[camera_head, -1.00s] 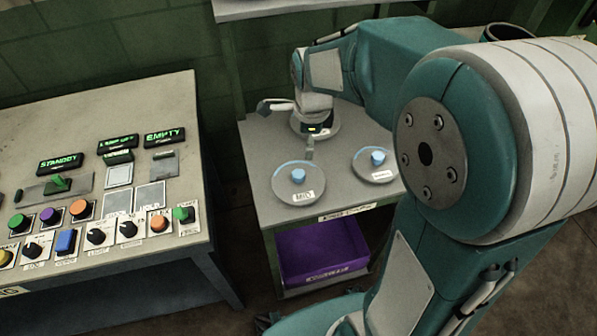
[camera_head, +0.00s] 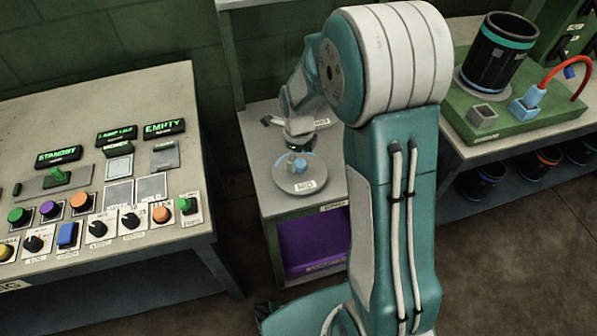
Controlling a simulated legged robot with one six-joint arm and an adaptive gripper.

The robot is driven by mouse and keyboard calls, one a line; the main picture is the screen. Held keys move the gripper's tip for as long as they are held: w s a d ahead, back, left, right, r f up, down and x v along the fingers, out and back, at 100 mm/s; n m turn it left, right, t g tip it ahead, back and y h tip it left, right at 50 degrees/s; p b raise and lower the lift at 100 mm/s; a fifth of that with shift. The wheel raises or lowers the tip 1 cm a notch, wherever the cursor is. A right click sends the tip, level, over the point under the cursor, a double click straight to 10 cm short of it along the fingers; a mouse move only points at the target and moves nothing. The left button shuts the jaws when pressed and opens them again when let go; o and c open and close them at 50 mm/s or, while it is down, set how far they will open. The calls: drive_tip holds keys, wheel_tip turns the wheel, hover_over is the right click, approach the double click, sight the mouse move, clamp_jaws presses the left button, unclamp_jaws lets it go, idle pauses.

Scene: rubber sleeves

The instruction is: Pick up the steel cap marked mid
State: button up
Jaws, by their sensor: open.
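The steel cap marked mid (camera_head: 286,180) is a round grey disc lying flat on the small grey table (camera_head: 262,150). It has a blue knob (camera_head: 301,166) in its centre and a white label (camera_head: 303,186) at its front edge. My gripper (camera_head: 294,150) is open and empty, pointing down just above and behind the knob. One finger seems to overlap the knob's left side; I cannot tell whether it touches. My arm hides the right part of the table.
A purple bin (camera_head: 312,240) sits on the shelf below. A control panel (camera_head: 100,150) with buttons and displays stands left. At right, a bench carries a green board (camera_head: 510,130), a black cylinder (camera_head: 496,55) and a blue connector with red cable (camera_head: 527,104).

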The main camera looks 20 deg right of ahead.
sight(310, 175)
wheel_tip(310, 175, down, 2)
drive_tip(key=shift+f, duration=0.25)
drive_tip(key=shift+d+f, duration=0.2)
drive_tip(key=shift+a, duration=0.1)
clamp_jaws()
drive_tip(key=shift+r, duration=0.15)
